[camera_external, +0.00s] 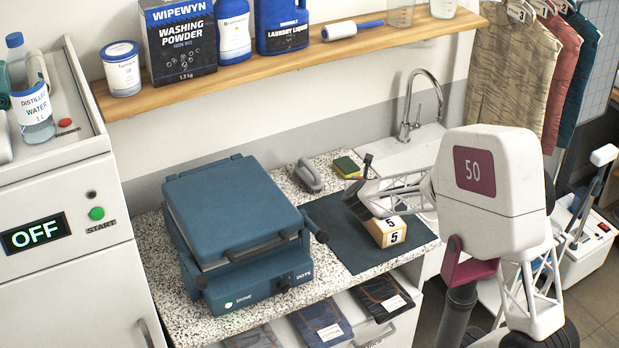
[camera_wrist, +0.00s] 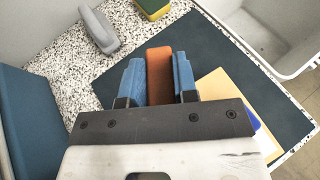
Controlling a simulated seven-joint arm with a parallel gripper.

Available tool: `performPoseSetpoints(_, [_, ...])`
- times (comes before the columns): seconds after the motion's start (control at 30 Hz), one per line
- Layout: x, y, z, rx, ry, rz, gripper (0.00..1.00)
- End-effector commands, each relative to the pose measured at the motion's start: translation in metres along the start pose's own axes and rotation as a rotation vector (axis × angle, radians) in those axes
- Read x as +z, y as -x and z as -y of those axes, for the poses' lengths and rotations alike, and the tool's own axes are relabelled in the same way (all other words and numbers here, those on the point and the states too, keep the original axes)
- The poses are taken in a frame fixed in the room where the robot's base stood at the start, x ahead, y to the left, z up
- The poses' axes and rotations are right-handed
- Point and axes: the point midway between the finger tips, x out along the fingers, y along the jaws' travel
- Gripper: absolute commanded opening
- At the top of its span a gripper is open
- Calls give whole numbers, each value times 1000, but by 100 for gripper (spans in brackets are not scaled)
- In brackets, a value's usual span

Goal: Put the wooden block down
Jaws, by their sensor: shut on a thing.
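My gripper (camera_external: 356,188) is over the dark mat (camera_external: 328,232) on the speckled counter. In the wrist view, its blue fingers (camera_wrist: 158,82) are shut on an upright-looking orange-brown block (camera_wrist: 159,72), and the dark mat (camera_wrist: 212,52) shows around it. The held block is hard to make out in the external view, and I cannot tell if its underside touches the mat. A tan surface (camera_wrist: 218,92) shows right of the fingers in the wrist view.
A blue press (camera_external: 235,210) stands left of the mat. A grey handled object (camera_external: 309,176) and a yellow-green sponge (camera_external: 347,167) lie behind it. The sink and tap (camera_external: 411,108) are at the back right. Free mat shows at the front left.

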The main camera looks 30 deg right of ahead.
Motion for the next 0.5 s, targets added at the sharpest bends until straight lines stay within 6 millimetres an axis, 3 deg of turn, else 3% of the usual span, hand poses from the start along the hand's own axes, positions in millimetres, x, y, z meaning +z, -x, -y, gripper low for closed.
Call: performPoseSetpoints(0.5, [42,-58,23,-306,-127,-2,4])
